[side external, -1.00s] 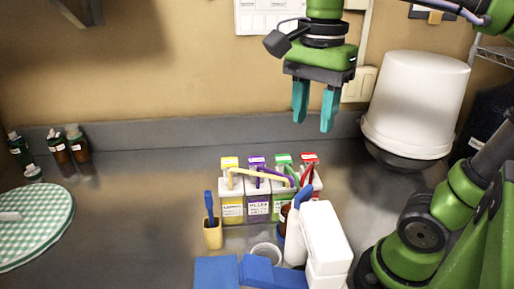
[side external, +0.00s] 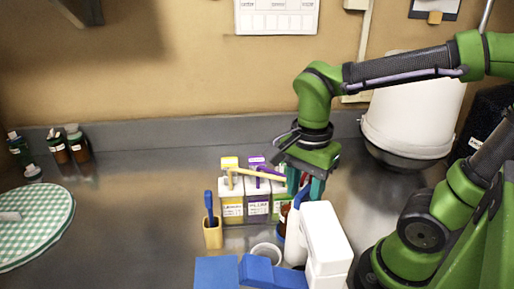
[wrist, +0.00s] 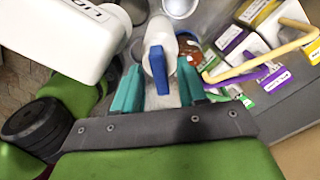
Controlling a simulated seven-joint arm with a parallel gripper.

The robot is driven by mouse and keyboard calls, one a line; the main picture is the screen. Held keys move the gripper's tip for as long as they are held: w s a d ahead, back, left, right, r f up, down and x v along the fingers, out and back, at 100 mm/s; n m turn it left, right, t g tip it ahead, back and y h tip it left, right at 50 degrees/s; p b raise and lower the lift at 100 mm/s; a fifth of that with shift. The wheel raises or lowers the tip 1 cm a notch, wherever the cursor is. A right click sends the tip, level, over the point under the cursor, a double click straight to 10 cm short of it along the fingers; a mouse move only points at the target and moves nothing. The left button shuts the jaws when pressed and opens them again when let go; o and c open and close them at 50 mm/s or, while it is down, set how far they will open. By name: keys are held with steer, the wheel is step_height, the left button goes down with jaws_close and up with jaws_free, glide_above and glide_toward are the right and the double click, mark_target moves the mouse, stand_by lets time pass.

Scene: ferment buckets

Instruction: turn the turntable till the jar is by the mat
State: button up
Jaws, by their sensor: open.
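My gripper (side external: 305,184) is low, among the bottles at the right end of the dispenser row. In the wrist view its teal fingers (wrist: 158,90) are apart, with a white bottle with a blue trigger (wrist: 158,60) showing between and beyond them; I cannot tell if they touch it. That white bottle (side external: 296,240) stands left of a white jug (side external: 325,240). A brown jar (wrist: 187,50) is beside it, mostly hidden in the side view. No turntable is clearly visible. A flat blue mat-like piece (side external: 215,271) lies at the front edge; a round green-checked cloth (side external: 38,222) lies far left.
Labelled dispensers (side external: 231,205) with yellow and purple tops stand behind; my gripper hides the right ones. A tan cup (side external: 212,235) with a blue tool and a white cup (side external: 266,252) are close by. A white bucket (side external: 412,110) stands back right. The left-middle counter is clear.

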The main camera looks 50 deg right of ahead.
jaws_close()
stand_by(0.3)
steer(key=shift+n, duration=2.3)
steer(key=shift+r+n, duration=0.1)
steer(key=shift+n, duration=6.6)
